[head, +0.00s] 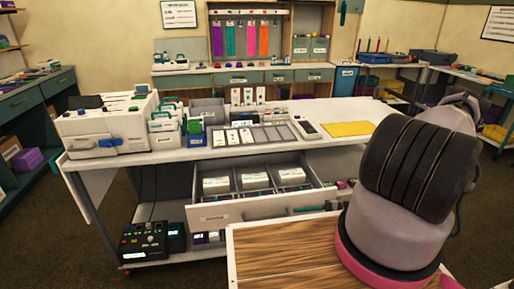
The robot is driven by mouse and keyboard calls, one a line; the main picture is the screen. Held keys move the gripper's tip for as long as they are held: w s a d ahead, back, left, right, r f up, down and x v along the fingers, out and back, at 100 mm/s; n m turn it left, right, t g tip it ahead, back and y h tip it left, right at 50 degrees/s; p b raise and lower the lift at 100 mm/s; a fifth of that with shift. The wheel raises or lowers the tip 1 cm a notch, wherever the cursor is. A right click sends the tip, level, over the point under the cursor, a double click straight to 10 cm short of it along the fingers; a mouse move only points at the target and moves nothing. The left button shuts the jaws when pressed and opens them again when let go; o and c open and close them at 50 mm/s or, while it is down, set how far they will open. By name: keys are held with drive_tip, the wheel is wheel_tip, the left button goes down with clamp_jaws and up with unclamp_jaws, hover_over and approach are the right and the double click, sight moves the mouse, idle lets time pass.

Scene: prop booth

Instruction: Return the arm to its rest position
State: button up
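My arm (400,235) rises at the right of the head view. It shows as a thick grey link with a black ribbed cover and a pink ring at its base. The arm is folded so that only its lower links show. My gripper is not in view, so I cannot see its fingers or whether it holds anything.
A white workbench (305,154) stands ahead, with a pulled-out drawer (245,209) holding white boxes. A yellow pad (348,129) lies on the bench close to my arm. A black device (143,243) sits on the lower shelf. Open floor lies at left.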

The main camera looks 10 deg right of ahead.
drive_tip(key=w+d+r+n+g+h, duration=0.2)
drive_tip(key=w+d+r+n+h, duration=0.15)
drive_tip(key=r, duration=0.95)
drive_tip(key=w+d+r+n+g+h, duration=0.25)
drive_tip(key=r+h, duration=0.25)
drive_tip(key=r, duration=0.8)
drive_tip(key=s+a+r+t+h, duration=0.1)
drive_tip(key=s+r, duration=0.3)
drive_tip(key=r, duration=0.5)
drive_tip(key=s+a+r+t+h, duration=0.2)
drive_tip(key=s+a+r+t, duration=0.1)
drive_tip(key=r, duration=0.7)
drive_tip(key=s+a+r+t+h, duration=0.1)
drive_tip(key=s+a+r+t, duration=0.1)
drive_tip(key=s+r, duration=0.3)
wheel_tip(320, 180, up, 5)
drive_tip(key=shift+a+f+t, duration=0.1)
drive_tip(key=shift+a+t, duration=0.15)
drive_tip(key=shift+t, duration=0.5)
drive_tip(key=shift+w, duration=0.1)
